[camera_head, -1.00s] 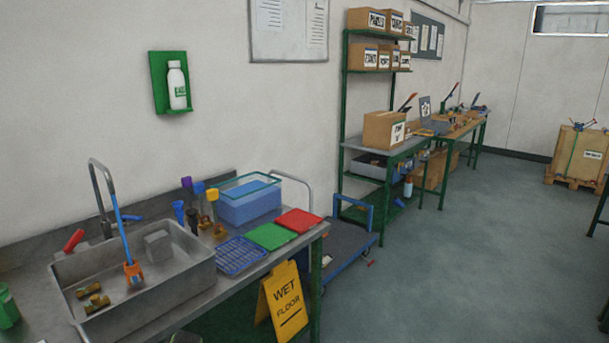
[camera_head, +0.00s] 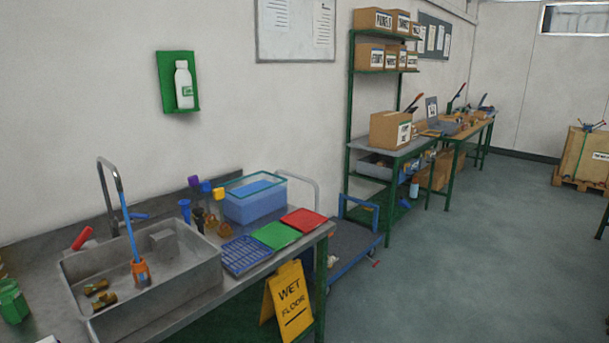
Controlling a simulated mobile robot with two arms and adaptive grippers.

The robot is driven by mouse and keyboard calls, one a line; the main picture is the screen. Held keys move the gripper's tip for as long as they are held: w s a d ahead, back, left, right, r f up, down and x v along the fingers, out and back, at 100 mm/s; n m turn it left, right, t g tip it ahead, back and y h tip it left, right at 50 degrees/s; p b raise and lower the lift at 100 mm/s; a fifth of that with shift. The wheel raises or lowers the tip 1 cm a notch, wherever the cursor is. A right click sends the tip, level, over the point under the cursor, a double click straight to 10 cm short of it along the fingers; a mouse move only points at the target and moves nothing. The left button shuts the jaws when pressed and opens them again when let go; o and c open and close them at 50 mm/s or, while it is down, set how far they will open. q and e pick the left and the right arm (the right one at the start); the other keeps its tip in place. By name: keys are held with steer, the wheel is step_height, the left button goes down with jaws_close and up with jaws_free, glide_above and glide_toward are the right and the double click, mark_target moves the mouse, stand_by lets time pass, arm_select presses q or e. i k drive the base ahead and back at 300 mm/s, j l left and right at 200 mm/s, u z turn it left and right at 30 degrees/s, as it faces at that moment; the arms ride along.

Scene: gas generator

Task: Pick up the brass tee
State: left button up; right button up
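Two small brass-coloured fittings lie in the left part of the steel sink basin (camera_head: 190,285). One brass fitting (camera_head: 97,287) is a little farther back and the other brass fitting (camera_head: 103,301) is just in front of it. They are too small to tell which is a tee. Neither of my grippers shows in the head view.
A tap (camera_head: 112,195) rises behind the sink. A green container (camera_head: 12,301) stands left of it. A blue rack (camera_head: 246,254), green tray (camera_head: 276,236) and red tray (camera_head: 304,220) lie to the right.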

mark_target(104, 299)
steer(key=i+j+u, duration=0.1)
steer(key=i+u, duration=0.9)
steer(key=u, duration=0.15)
